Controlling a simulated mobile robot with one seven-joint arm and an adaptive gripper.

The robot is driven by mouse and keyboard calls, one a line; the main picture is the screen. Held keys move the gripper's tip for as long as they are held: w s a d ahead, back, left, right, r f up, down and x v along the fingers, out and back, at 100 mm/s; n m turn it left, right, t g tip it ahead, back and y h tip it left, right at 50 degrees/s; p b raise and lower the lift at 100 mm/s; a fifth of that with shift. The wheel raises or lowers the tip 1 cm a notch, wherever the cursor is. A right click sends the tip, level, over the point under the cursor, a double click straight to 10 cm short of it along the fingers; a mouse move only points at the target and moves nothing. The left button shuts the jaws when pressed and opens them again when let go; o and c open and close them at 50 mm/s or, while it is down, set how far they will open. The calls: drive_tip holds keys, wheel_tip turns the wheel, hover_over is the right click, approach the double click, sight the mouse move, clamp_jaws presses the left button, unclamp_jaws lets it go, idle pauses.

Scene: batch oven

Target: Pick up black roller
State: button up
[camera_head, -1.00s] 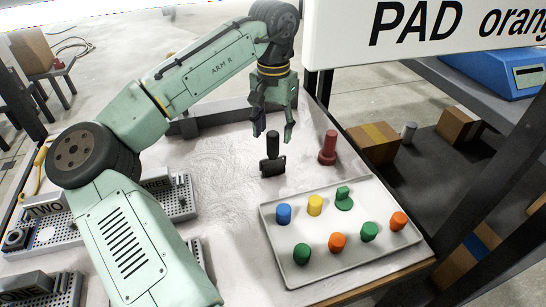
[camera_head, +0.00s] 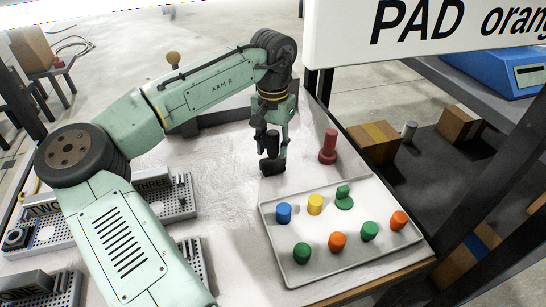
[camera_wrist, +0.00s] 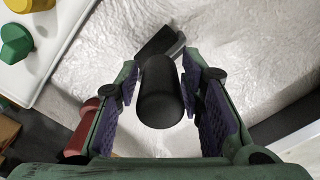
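The black roller (camera_head: 272,165) stands on the white table, left of a red peg and behind the tray. Its upright handle (camera_wrist: 160,92) shows in the wrist view between my fingers, with the darker roller head beyond it. My gripper (camera_head: 272,140) points down over the roller, its fingers on either side of the handle. In the wrist view my gripper (camera_wrist: 165,110) is open, with a gap between the handle and each purple finger pad. My fingers hide the upper handle in the head view.
A red peg (camera_head: 328,147) stands close on the right; it also shows in the wrist view (camera_wrist: 80,135). A light tray (camera_head: 290,270) with several coloured pegs lies in front. Perforated grey boards (camera_head: 150,207) lie at left. A white sign (camera_head: 340,40) hangs at upper right.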

clamp_jaws()
idle(0.6)
